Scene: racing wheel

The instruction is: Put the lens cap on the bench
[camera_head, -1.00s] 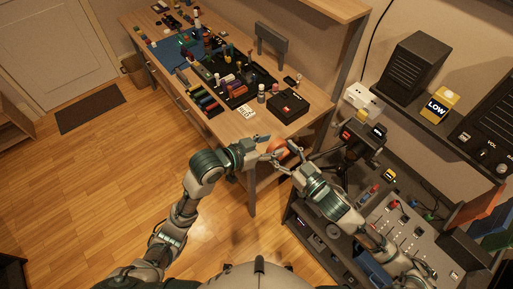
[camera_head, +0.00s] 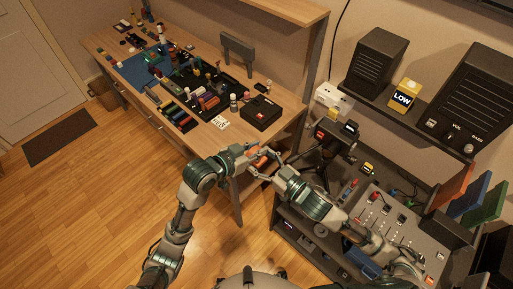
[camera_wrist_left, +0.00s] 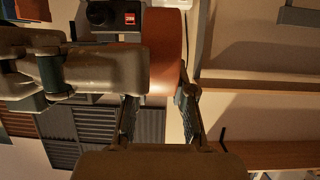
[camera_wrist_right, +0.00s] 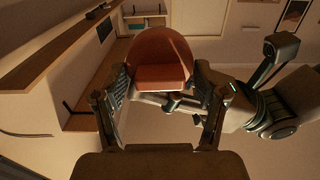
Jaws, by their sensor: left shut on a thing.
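An orange-brown rounded piece, apparently the lens cap (camera_head: 252,148), is held in front of the bench's near end. My left gripper (camera_head: 256,153) is shut on it; in the left wrist view the cap (camera_wrist_left: 166,55) lies between the fingers. My right gripper (camera_head: 279,164) is close beside it on the right. In the right wrist view the cap (camera_wrist_right: 160,65) shows as a half-round face between spread fingers; any contact there is unclear. The wooden bench (camera_head: 225,140) runs away behind both grippers, and its near corner is just beyond the left gripper.
A black box (camera_head: 262,114), a white card (camera_head: 220,123) and several small bottles and rolls crowd the bench. A tripod-mounted device (camera_head: 328,134) stands to the right. A grey cart (camera_head: 385,235) with controls is under my right arm. The bench's near edge is bare.

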